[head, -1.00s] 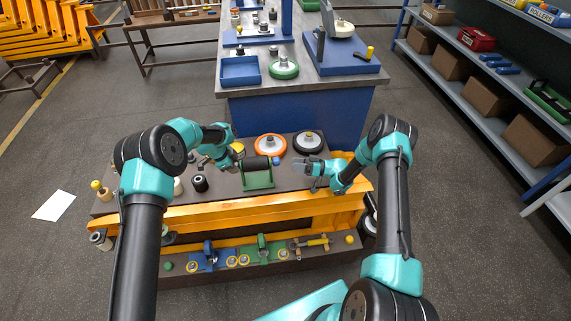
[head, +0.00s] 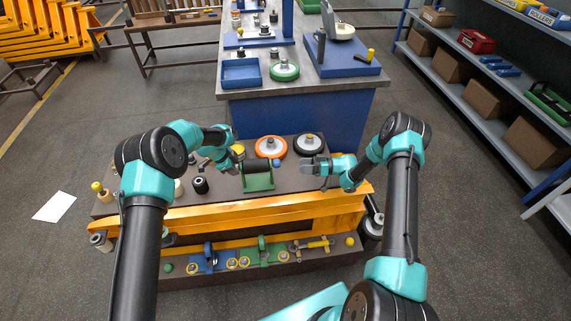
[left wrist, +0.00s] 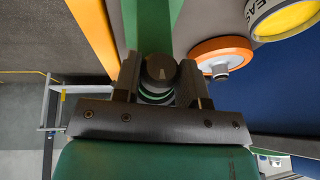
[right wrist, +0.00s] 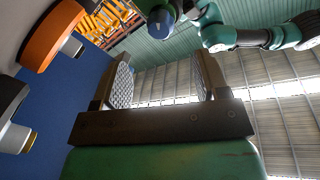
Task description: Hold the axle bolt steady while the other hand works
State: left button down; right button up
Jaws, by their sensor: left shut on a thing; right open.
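My left gripper (head: 239,164) is at the left end of the green bracket (head: 258,182) on the bench. In the left wrist view its jaws (left wrist: 160,85) are shut on the dark round end of the axle bolt (left wrist: 160,67), with green bands behind it. Most of the bolt is hidden by the jaws and bracket. My right gripper (head: 308,168) is right of the bracket, apart from it. In the right wrist view its jaws (right wrist: 163,85) are wide apart with nothing between them. A blue-capped end (right wrist: 157,22) shows beyond them.
An orange wheel (head: 271,146) and a black wheel (head: 308,142) lie behind the bracket. A black cylinder (head: 200,184) stands left of it. A yellow beam (head: 200,216) runs along the bench front, above a lower tray of small parts. A blue-sided workbench (head: 300,117) stands behind.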

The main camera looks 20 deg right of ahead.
aim_at(279, 163)
notch_tip(279, 163, up, 10)
jog(key=w+a+n+g+h, duration=0.1)
jog(key=a+n+g+h, duration=0.1)
jog(key=n+h, duration=0.6)
jog(key=shift+f+n+g, duration=0.2)
jog(key=shift+n+g, duration=0.1)
jog(key=shift+g, duration=0.4)
jog(key=shift+w+f, duration=0.1)
jog(key=x, duration=1.1)
jog(key=shift+w+a+f, duration=0.1)
jog(key=shift+a+f, duration=0.15)
jog(key=shift+f, duration=0.05)
jog(key=shift+c, duration=0.2)
jog(key=c, duration=0.9)
